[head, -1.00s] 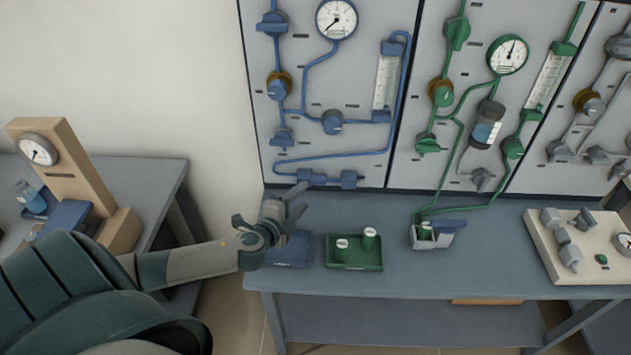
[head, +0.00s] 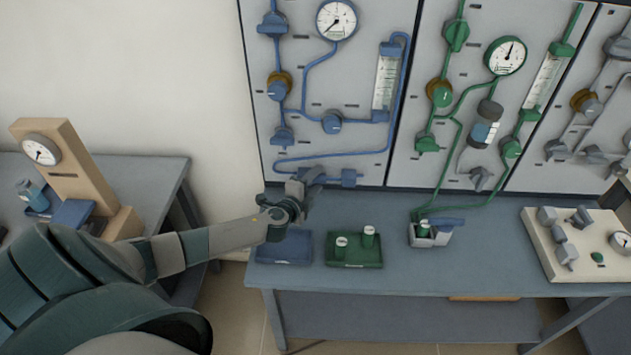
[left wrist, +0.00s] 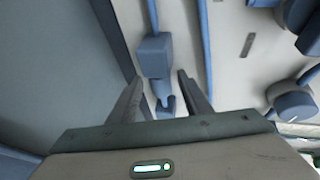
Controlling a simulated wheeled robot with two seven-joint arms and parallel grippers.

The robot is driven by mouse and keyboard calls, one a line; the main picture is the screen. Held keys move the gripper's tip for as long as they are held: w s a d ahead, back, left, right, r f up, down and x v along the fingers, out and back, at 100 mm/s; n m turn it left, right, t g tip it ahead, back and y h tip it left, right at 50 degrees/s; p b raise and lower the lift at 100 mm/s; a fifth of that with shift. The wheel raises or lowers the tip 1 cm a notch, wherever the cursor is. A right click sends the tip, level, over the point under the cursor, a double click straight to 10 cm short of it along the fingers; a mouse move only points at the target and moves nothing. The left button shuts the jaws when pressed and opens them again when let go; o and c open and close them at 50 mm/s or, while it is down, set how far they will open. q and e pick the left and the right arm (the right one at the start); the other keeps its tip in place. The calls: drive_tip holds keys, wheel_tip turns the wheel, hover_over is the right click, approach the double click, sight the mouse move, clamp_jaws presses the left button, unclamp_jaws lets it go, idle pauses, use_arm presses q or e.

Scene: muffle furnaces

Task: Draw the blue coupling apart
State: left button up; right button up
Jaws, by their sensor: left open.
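The blue coupling (head: 349,178) sits at the foot of the blue panel, just above the bench, as two blue blocks in a row. Its left block is largely hidden behind my left gripper (head: 306,183). In the left wrist view, the coupling (left wrist: 155,52) shows as a blue block with a narrower blue piece below it. My left gripper (left wrist: 158,80) is open, its two fingers on either side of that narrower piece in the picture. I cannot tell whether they touch it. My right gripper is not in view.
Below the arm lies a blue tray (head: 284,250) on the bench. Beside it are a green tray (head: 355,262) with two small containers and a holder (head: 430,236) joined to green tubing. A blue tube (head: 330,156) runs above the coupling. The bench front is clear.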

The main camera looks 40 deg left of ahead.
sight(329, 180)
use_arm(q)
clamp_jaws()
drive_tip(key=shift+w+d, duration=0.45)
drive_tip(key=shift+d, duration=0.3)
drive_tip(key=shift+w+d, duration=0.4)
drive_tip(key=shift+d, duration=0.35)
drive_tip(key=shift+c, duration=1.5)
unclamp_jaws()
drive_tip(key=o, duration=0.3)
drive_tip(key=shift+w+d, duration=0.1)
